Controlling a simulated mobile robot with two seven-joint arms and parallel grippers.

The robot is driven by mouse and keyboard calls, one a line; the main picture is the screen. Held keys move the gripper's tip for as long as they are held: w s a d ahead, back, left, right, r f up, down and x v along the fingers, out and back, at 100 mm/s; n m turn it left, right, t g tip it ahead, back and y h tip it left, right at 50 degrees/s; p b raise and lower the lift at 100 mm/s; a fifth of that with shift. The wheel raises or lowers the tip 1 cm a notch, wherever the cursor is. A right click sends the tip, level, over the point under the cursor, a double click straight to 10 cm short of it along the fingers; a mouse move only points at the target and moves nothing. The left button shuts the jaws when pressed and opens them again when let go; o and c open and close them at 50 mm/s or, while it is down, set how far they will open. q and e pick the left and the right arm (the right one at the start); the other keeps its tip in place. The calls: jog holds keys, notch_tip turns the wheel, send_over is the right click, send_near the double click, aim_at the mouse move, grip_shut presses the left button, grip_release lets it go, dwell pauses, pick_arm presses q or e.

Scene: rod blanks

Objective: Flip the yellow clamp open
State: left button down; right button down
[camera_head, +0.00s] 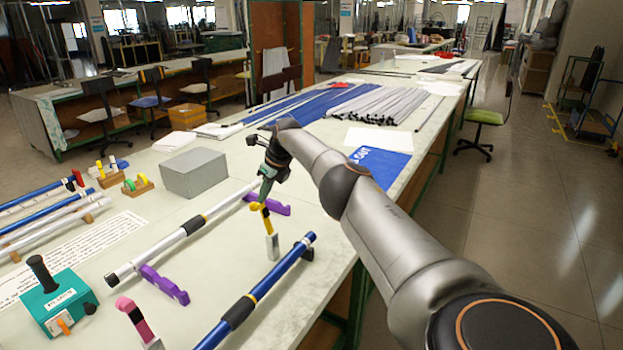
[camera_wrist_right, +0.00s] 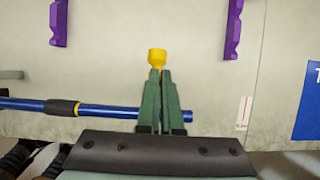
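The yellow clamp (camera_head: 261,208) stands on a pale upright block (camera_head: 272,246) near the table's right edge, between the white rod and the blue rod. Its yellow top also shows in the right wrist view (camera_wrist_right: 157,56), just beyond my fingertips. My right gripper (camera_head: 265,191) points down at the top of the clamp and covers part of it. In the right wrist view its green fingers (camera_wrist_right: 161,78) are close together, and no thing shows gripped between them. Whether they touch the clamp is hard to tell. My left gripper is in neither view.
A white rod with black bands (camera_head: 192,225) lies on purple rests (camera_head: 165,285). A blue rod (camera_head: 262,290) lies nearer. A pink clamp (camera_head: 136,318), a teal box (camera_head: 58,300) and a grey box (camera_head: 194,173) stand around. My right arm crosses the table's right edge.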

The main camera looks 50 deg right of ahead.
jog(key=shift+w+a, duration=0.35)
jog(key=shift+a, duration=0.1)
jog(key=shift+s+d+r+p, duration=0.1)
jog(key=shift+d+r+p, duration=0.05)
jog(key=shift+r+p, duration=0.6)
jog(key=s+v, duration=0.1)
jog(key=v, duration=1)
jog(key=shift+d+b, duration=0.25)
jog(key=shift+b, duration=0.1)
jog(key=shift+f, duration=0.1)
